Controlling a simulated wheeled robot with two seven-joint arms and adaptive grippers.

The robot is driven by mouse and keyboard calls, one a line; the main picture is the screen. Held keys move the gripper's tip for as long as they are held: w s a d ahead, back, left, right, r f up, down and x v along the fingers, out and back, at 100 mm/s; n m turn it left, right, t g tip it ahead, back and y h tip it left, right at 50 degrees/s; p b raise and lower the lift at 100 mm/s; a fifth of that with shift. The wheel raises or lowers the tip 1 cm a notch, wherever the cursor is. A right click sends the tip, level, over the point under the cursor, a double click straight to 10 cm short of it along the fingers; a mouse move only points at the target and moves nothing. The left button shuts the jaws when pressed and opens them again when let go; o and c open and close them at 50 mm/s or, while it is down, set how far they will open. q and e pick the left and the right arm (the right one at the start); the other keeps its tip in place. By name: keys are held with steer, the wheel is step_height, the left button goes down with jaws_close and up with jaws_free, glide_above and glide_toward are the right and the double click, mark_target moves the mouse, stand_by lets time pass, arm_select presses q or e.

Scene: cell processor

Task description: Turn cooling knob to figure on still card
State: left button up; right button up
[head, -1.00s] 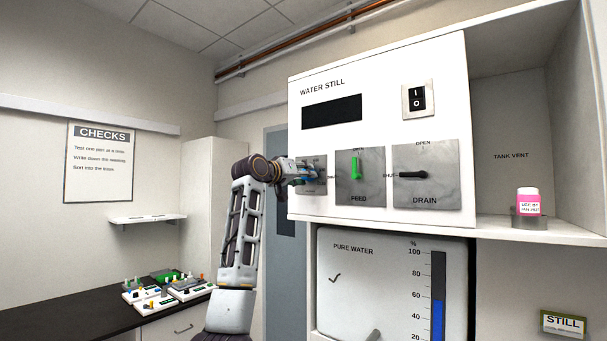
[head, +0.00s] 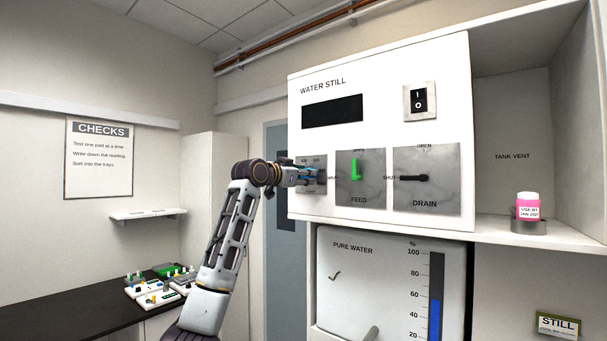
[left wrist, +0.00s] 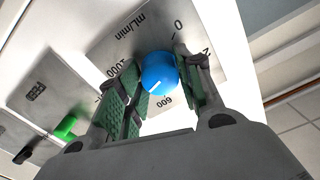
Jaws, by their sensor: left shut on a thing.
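The blue cooling knob (left wrist: 158,72) sits on a grey plate (left wrist: 125,35) marked mL/min, with figures including 0 and 600 around it. A white mark shows on the knob's face; I cannot tell exactly which figure it points to. My left gripper (left wrist: 160,92) is shut on the knob, with green-padded fingers on both sides. In the head view my left gripper (head: 304,176) covers much of the plate at the water still's left edge. The STILL card (head: 558,325) is at the lower right; its small print is unreadable. My right gripper is not in view.
Right of the cooling plate are the green FEED lever (head: 355,170) and the black DRAIN lever (head: 412,178), close to my fingers. A pink-and-white bottle (head: 528,207) stands on the right shelf. A dark bench (head: 100,318) with small trays is at the left.

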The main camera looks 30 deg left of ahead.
arm_select(q)
steer(key=shift+f, duration=0.1)
stand_by(0.4)
steer(key=o, duration=1)
steer(key=shift+o, duration=0.2)
steer(key=shift+s, duration=0.15)
steer(key=s, duration=1.1)
steer(key=shift+s+a, duration=0.35)
steer(key=shift+a, duration=0.1)
